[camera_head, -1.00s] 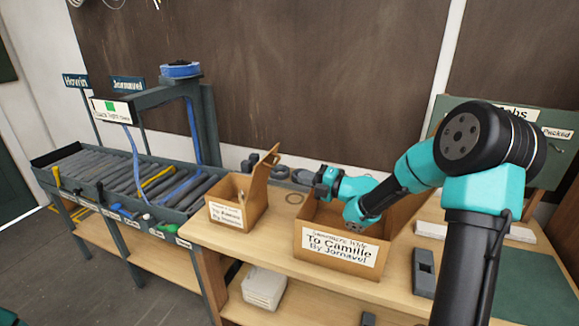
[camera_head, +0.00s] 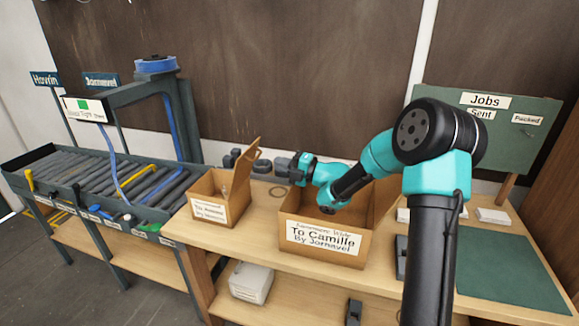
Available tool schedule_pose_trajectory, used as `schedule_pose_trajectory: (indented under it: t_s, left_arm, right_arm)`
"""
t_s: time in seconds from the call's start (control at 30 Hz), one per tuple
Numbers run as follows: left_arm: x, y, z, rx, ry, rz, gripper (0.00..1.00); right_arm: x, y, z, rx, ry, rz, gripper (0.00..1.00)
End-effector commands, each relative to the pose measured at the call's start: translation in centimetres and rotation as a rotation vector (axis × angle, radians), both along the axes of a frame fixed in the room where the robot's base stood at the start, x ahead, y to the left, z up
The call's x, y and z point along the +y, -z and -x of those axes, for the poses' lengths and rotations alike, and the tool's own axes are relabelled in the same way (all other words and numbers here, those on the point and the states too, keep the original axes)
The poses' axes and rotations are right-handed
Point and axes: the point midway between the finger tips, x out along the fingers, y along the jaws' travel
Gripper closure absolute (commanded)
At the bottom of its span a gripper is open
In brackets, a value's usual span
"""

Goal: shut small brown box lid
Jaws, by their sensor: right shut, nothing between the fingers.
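The small brown box (camera_head: 208,209) stands on the wooden bench with its lid (camera_head: 247,163) raised and leaning up at its right side. A white label is on its front. Something small and pale shows inside it. My right gripper (camera_head: 284,167) is shut and empty, above the bench just right of the raised lid and behind the larger box. A small gap seems to lie between its tips and the lid; I cannot tell for certain whether they touch. My left gripper is not in view.
A larger open brown box (camera_head: 325,240) labelled "To Camille" stands to the right, under my right forearm. A roller rack (camera_head: 100,180) is at the left. A green board (camera_head: 490,125) and green mat (camera_head: 505,265) are at the right.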

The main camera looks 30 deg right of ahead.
Motion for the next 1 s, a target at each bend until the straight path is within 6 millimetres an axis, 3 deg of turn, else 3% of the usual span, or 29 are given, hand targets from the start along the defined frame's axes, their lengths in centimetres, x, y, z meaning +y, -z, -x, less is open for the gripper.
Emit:
schedule_pose_trajectory:
  t_s: [0.33,1.0]
  left_arm:
    - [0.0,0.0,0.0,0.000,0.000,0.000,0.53]
    - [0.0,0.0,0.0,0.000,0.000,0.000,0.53]
  right_arm:
    - [3.1,-0.6,-3.5,0.000,-0.001,0.000,1.00]
    - [3.6,-0.9,-4.1,0.015,0.000,0.014,1.00]
